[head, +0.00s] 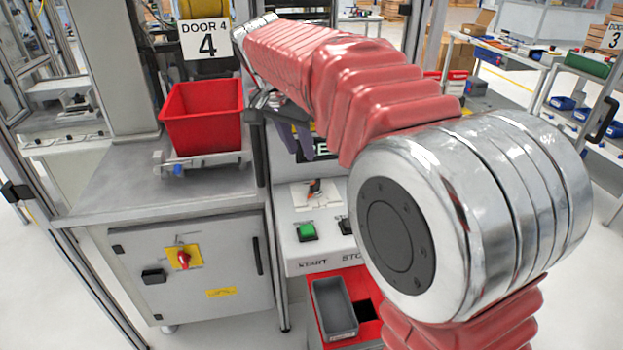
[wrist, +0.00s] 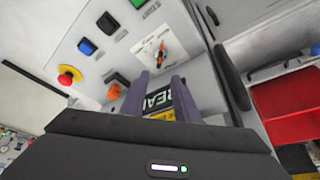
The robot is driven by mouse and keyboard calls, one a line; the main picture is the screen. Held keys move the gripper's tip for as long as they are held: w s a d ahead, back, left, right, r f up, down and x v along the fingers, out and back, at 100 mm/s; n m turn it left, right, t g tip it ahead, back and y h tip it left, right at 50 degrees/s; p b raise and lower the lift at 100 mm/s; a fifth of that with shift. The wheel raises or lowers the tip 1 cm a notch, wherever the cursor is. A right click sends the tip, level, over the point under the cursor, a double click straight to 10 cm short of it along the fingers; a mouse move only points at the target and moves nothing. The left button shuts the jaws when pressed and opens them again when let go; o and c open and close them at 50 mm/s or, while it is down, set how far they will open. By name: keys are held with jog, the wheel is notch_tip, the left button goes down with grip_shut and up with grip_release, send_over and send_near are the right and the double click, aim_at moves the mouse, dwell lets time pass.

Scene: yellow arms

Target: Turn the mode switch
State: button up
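The mode switch (head: 314,192) is a small dark and orange-red lever on a white plate on the control panel, just above the START button. It also shows in the wrist view (wrist: 160,55), upper middle, with dark marks around it. My gripper (wrist: 160,80) has its two grey-purple fingers apart with nothing between them. Its fingertips appear just below the switch plate in the wrist view, and I cannot tell their exact distance from it. In the head view my gripper (head: 297,142) hangs above and behind the switch, partly hidden by my red-sleeved arm.
A green START button (head: 307,231) sits below the switch. The wrist view shows a blue button (wrist: 87,46), a red emergency knob (wrist: 67,76) and an orange knob (wrist: 114,91). A red bin (head: 203,117) stands left. A cabinet knob (head: 183,258) is lower left.

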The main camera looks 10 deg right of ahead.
aim_at(314, 183)
dwell(0.3)
jog(key=x, duration=1.3)
jog(key=shift+w+d+f, duration=0.1)
jog(key=shift+f, duration=0.3)
jog(key=shift+c, duration=0.5)
grip_shut()
jog(key=shift+d, duration=0.1)
